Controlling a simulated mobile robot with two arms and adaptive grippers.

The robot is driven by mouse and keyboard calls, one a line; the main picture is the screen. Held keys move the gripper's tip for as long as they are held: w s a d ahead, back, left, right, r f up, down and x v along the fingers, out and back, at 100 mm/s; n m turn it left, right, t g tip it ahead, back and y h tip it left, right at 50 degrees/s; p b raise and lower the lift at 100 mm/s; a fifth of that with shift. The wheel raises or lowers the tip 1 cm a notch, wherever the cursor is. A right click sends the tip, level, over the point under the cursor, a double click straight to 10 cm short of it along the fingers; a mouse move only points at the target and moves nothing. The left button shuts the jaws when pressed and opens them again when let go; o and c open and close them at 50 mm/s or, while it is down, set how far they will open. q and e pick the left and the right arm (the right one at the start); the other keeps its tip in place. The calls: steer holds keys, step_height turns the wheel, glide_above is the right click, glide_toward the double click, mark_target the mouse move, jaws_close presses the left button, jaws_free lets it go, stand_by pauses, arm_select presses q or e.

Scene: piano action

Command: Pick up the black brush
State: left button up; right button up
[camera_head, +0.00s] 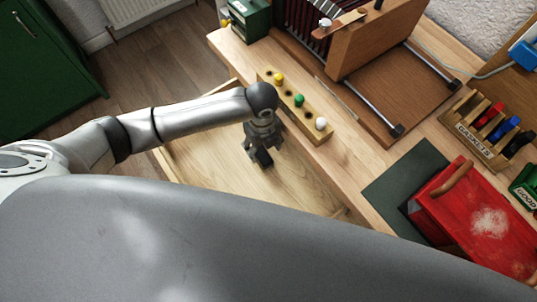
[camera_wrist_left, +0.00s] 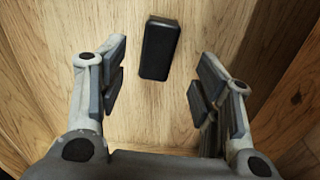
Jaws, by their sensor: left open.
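The black brush (camera_wrist_left: 160,48) shows in the left wrist view as a dark, rounded block lying on a light wooden surface. It lies ahead of my left gripper (camera_wrist_left: 153,90), roughly between the lines of its two fingers and apart from both. The gripper is open and empty. In the head view my left gripper (camera_head: 262,155) points down into an open wooden drawer (camera_head: 205,165). A dark shape shows at its fingertips there, and I cannot tell brush from finger. My right gripper is not in view.
A wooden rack (camera_head: 313,126) with yellow, green and white knobs stands on the bench edge beside my left wrist. A red box (camera_head: 480,215) and a dark green mat (camera_head: 405,180) lie to the right. Drawer walls rise close around the gripper.

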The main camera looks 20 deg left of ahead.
mark_target(263, 154)
arm_select(q)
step_height(263, 154, down, 7)
steer(key=shift+s+a+r, duration=0.1)
steer(key=shift+s, duration=0.05)
steer(key=c, duration=1.1)
steer(key=shift+r, duration=0.1)
steer(key=shift+r+p, duration=0.3)
steer(key=shift+r, duration=0.2)
step_height(263, 154, up, 2)
steer(key=shift+r, duration=0.2)
steer(key=s+a+r, duration=0.2)
steer(key=s+r, duration=0.1)
steer(key=s+a+r, duration=0.3)
steer(key=s, duration=0.1)
steer(key=s+a+r+b, duration=0.1)
steer(key=s+a+r, duration=0.2)
steer(key=s, duration=0.1)
steer(key=shift+s+r, duration=0.25)
